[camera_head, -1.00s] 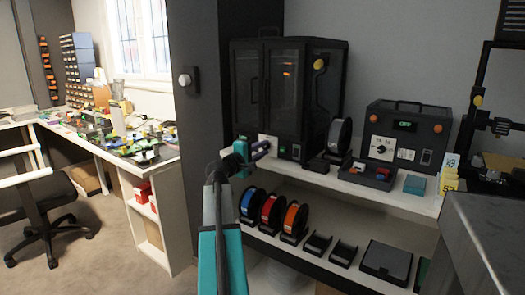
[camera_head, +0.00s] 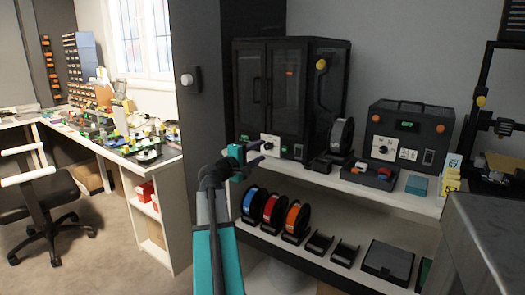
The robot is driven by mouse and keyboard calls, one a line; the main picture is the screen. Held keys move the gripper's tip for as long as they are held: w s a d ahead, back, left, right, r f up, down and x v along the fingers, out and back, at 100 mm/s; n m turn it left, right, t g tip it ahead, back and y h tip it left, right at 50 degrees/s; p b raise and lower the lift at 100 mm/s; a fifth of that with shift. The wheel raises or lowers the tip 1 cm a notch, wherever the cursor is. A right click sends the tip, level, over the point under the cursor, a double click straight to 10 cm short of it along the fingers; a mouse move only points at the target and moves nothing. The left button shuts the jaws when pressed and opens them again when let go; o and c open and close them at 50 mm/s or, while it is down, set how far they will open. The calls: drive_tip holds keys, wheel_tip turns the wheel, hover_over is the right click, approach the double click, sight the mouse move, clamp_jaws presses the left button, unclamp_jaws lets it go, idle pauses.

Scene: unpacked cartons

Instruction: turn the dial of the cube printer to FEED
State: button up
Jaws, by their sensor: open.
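The cube printer (camera_head: 252,95) is a black, boxy cabinet with dark glass doors, standing at the left end of the white shelf top. A white panel with a small dark dial (camera_head: 270,144) sits low on its front. The dial's setting and any FEED label are too small to read. My gripper (camera_head: 256,153) is open and empty. In the picture it lies just left of and below the dial panel and covers the cabinet's lower left front. I cannot tell how far it is from the dial.
A second black box (camera_head: 410,125) with a green display and its own dial stands to the right. A black spool (camera_head: 341,136) stands between them. A tray (camera_head: 368,176) lies in front of the box. Coloured spools (camera_head: 272,210) stand on the lower shelf. A grey surface (camera_head: 490,225) is near at right.

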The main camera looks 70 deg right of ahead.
drive_tip(key=v, duration=1)
drive_tip(key=shift+p, duration=0.35)
